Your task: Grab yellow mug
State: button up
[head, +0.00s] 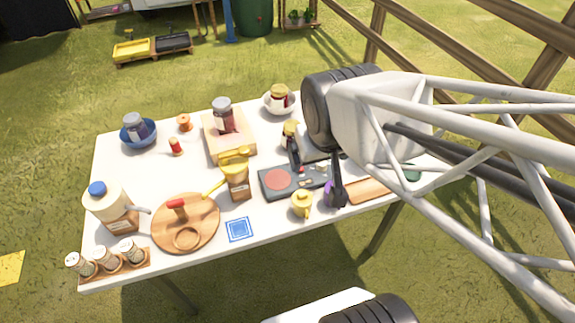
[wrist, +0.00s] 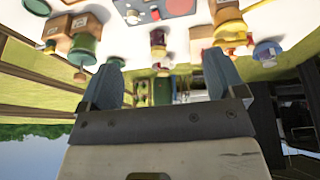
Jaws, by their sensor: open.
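The yellow mug (head: 302,205) stands upright near the front edge of the white table in the head view, just in front of a dark board with a red disc. My gripper (head: 317,186) is open above that board, its fingers behind and to the right of the mug. In the wrist view my gripper (wrist: 162,65) shows two spread fingers with no object held. Yellow items (wrist: 232,30) show by the right finger there, but I cannot tell whether one is the mug.
A dark board (head: 275,193) is behind the mug; a purple item (head: 329,196) is close to its right. A blue-and-white coaster (head: 239,229) lies to its left, beyond which is a round wooden board (head: 205,235). Bare table lies between mug and coaster.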

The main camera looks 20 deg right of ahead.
notch_tip(320, 180, down, 11)
jog(key=w+d+t, duration=0.1)
jog(key=d+t, duration=0.1)
jog(key=t, duration=0.7)
send_near(304, 198)
jog(key=shift+x, duration=1.35)
jog(key=shift+w, duration=0.1)
jog(key=shift+x, duration=1.2)
jog(key=shift+w, duration=0.1)
jog(key=shift+x, duration=2.5)
jog(key=shift+f, duration=0.1)
jog(key=shift+c, duration=0.5)
